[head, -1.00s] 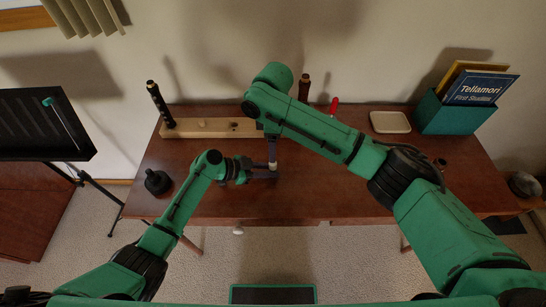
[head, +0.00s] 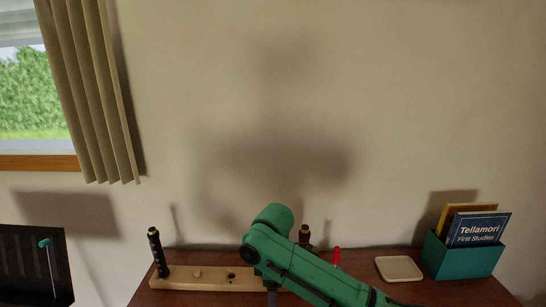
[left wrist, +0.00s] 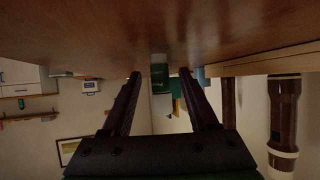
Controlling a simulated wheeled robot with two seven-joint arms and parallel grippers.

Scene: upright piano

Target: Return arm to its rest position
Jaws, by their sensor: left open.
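My left gripper (left wrist: 163,95) shows in the left wrist view with its two dark fingers apart. No object is clearly held by it. A small green and white cylinder (left wrist: 160,77) appears in the gap between the fingers, seemingly beyond them.
On the desk (head: 450,292) are a wooden stand (head: 205,279) with a dark upright tube (head: 158,254), a brown upright piece (head: 304,235), a red-handled item (head: 336,256), a pale tray (head: 398,269) and a green book box (head: 462,260). A dark music stand (head: 30,270) is at left.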

